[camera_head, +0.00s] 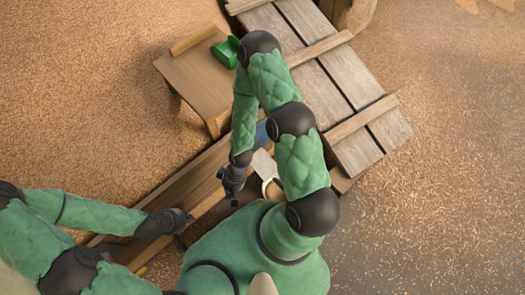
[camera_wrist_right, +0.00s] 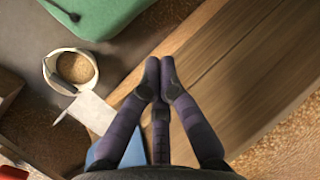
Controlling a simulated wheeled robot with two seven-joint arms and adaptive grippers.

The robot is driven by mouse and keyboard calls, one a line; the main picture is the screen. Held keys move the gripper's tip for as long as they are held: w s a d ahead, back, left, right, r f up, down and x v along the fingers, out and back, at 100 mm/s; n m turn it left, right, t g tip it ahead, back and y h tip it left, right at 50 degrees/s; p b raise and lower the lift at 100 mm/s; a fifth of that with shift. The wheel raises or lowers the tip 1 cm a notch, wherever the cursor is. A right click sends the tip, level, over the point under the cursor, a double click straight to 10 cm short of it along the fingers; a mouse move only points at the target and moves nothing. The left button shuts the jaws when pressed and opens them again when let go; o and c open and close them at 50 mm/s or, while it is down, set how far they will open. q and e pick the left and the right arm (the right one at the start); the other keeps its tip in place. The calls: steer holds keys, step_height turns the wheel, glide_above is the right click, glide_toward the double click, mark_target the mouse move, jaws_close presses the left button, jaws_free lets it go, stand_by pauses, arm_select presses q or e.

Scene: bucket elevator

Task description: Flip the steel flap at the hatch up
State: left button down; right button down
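The light grey steel flap (camera_head: 264,163) shows beside the upper part of my right forearm in the head view, next to a long wooden trough (camera_head: 200,172). In the right wrist view the flap (camera_wrist_right: 92,112) lies left of my fingers as a pale flat plate, apart from them. My right gripper (camera_head: 233,198) hangs over the trough's boards. Its fingertips (camera_wrist_right: 160,78) are together with nothing seen between them. My left gripper (camera_head: 186,217) is over the trough's lower end, and its fingers are too small to read. The flap's hinge is partly hidden.
A white-rimmed bucket (camera_wrist_right: 50,72) with grain inside stands close to the flap. A blue part (camera_wrist_right: 132,152) is near my right fingers. A green scoop (camera_head: 226,52) lies on a small wooden table (camera_head: 190,70). A plank platform (camera_head: 350,85) stands right. Grain covers the floor.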

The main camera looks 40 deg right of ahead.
mark_target(263, 178)
steer(key=s+d+f+n+g+h+b, duration=0.1)
steer(key=s+d+f+n+g+h, duration=0.3)
steer(key=f, duration=0.7)
steer(key=s+d+f+n+g+h+b, duration=0.1)
steer(key=f+n+b, duration=0.1)
steer(key=f+n, duration=0.6)
steer(key=w+d+f+n+t+h+b, duration=0.1)
steer(key=w+d+f+n+t+h, duration=0.2)
steer(key=f, duration=0.4)
steer(key=w+d+f+n+t+h+b, duration=0.1)
steer(key=w+d+f+n+t+h, duration=0.1)
steer(key=w+d+f+t+h, duration=0.3)
steer(key=shift+w+d+f+n+t+h, duration=0.5)
steer(key=shift+w+f+h, duration=0.55)
steer(key=shift+f, duration=0.75)
steer(key=shift+w+a, duration=0.1)
steer(key=shift+w, duration=0.05)
steer(key=b+x, duration=0.4)
steer(key=x, duration=0.6)
steer(key=shift+s+a+r, duration=0.1)
steer(key=shift+s+r, duration=0.1)
steer(key=shift+r, duration=0.75)
steer(key=shift+s+a+r, duration=0.1)
steer(key=shift+s+r, duration=0.15)
steer(key=shift+r, duration=0.65)
